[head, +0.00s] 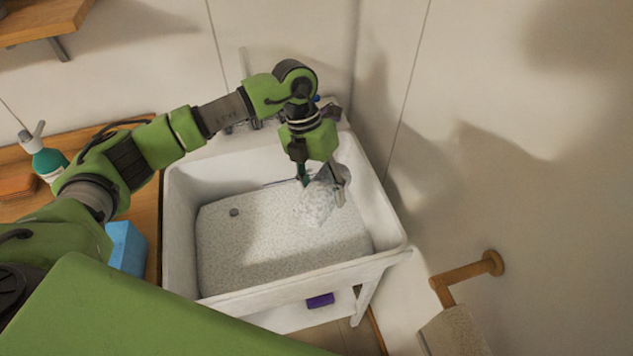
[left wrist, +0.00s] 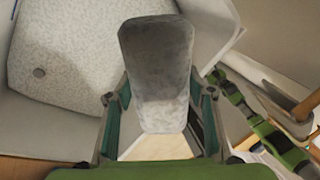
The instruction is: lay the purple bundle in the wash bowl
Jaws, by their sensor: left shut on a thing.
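My left gripper (head: 321,187) points down over the right part of the white wash bowl (head: 181,225), a deep basin with a speckled pale floor. It is shut on a grey, soft-looking bundle (head: 316,206). In the left wrist view this bundle (left wrist: 157,60) is long and rounded, between the two fingers, and looks grey rather than purple. I cannot tell whether it touches the basin floor. A small purple thing (head: 320,300) shows below the basin's front rim; most of it is hidden.
A wooden counter (head: 150,270) left of the basin holds a teal pump bottle (head: 48,162) and a blue box (head: 126,248). A tap stands behind the basin, partly hidden by my arm. A wooden rail (head: 467,279) with a towel (head: 455,332) is on the right wall.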

